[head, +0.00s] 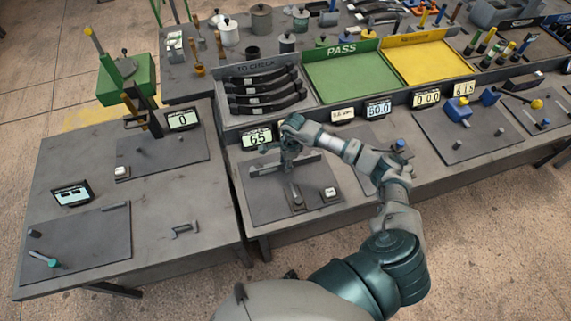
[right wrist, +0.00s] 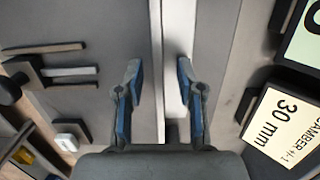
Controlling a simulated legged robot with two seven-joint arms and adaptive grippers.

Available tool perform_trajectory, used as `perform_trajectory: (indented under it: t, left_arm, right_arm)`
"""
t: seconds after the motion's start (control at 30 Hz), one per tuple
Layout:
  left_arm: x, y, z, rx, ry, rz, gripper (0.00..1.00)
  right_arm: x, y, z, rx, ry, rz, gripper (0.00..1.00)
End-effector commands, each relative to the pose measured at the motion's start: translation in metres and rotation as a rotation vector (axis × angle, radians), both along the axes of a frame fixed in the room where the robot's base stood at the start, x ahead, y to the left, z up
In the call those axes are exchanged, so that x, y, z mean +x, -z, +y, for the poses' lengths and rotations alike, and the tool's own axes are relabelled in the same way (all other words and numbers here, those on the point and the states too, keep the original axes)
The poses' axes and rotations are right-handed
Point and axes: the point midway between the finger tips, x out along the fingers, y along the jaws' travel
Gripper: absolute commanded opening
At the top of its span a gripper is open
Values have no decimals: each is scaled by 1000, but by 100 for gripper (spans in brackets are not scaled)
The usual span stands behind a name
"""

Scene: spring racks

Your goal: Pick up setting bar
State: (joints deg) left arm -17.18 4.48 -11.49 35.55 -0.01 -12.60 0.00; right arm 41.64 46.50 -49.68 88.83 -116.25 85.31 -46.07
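A long pale grey bar, which I take to be the setting bar (head: 306,160), lies on the dark plate below the display reading 65. In the right wrist view the bar (right wrist: 178,50) runs up the picture between the fingertips. My right gripper (head: 287,163) is over this bar. In the right wrist view my right gripper (right wrist: 158,75) is open, with one finger on each side of the bar and a gap to the left finger. I cannot tell whether the right finger touches it. My left gripper is not in view.
A 65 display (head: 257,137) stands behind the plate. A 30 mm label (right wrist: 283,118) is close to the right finger. A rack of dark curved springs (head: 262,90), a green PASS tray (head: 350,75) and a yellow tray (head: 425,62) stand behind. The left bench (head: 150,262) has free room in front.

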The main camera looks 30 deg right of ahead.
Motion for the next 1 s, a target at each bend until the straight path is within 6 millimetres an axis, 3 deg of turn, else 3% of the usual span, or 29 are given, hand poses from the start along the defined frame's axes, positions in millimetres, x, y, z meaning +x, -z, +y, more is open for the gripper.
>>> perform_trajectory:
  t: [0.1, 0.27, 0.77, 1.0]
  left_arm:
    - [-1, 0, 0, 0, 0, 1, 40]
    - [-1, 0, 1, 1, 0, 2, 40]
    - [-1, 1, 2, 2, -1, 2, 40]
    - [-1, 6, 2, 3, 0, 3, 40]
  right_arm:
    - [0, 0, -1, 1, 1, 0, 38]
    - [0, 0, -2, 1, 1, 0, 0]
    - [2, -4, -3, 0, 3, -5, 0]
    - [3, -40, -3, 0, 2, -12, 0]
